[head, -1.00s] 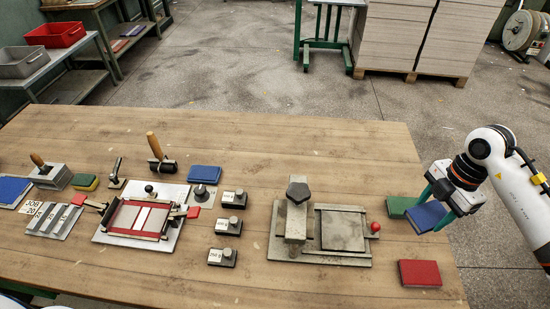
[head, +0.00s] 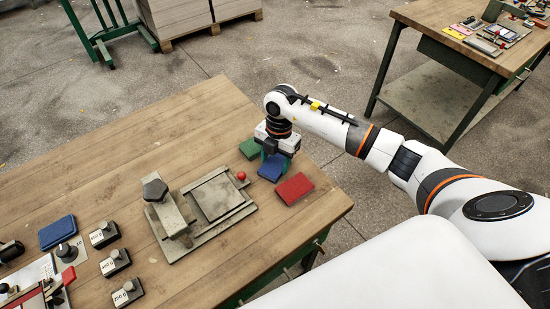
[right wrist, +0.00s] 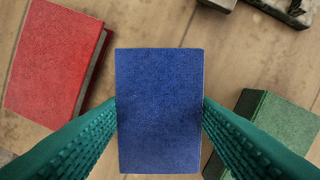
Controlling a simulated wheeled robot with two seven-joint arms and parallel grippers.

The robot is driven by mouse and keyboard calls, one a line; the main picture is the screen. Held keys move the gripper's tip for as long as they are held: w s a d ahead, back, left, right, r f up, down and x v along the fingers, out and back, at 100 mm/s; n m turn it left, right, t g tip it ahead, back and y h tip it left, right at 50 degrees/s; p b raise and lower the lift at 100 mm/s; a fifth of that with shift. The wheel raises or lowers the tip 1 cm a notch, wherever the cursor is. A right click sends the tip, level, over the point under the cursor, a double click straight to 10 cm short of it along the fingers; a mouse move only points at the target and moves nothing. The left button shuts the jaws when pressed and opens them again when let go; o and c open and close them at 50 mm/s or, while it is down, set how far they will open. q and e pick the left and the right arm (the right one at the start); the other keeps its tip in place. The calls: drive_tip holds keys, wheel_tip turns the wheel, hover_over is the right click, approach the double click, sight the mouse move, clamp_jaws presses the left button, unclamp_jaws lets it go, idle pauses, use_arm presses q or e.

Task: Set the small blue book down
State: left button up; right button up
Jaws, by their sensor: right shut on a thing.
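The small blue book (head: 271,169) is between the fingers of my right gripper (head: 275,151), at the table's far right corner. In the right wrist view the blue book (right wrist: 160,110) is upright in the picture, with a green finger against each side. A green book (head: 249,148) lies to its left and a red book (head: 294,188) to its right in the head view. The blue book looks at or close to table height; I cannot tell if it touches the wood. My left gripper is out of view.
A metal press fixture with a red ball knob (head: 241,176) stands left of the books. Several weights (head: 115,262) and another blue book (head: 57,232) lie further left. The table edge is close on the right. A second bench (head: 440,95) stands beyond a floor gap.

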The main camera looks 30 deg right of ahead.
sight(278, 159)
drive_tip(key=o, duration=1)
wheel_tip(278, 159, up, 12)
drive_tip(key=d+b, duration=0.1)
drive_tip(key=b, duration=0.1)
drive_tip(key=shift+w+d, duration=0.25)
drive_tip(key=shift+w, duration=0.2)
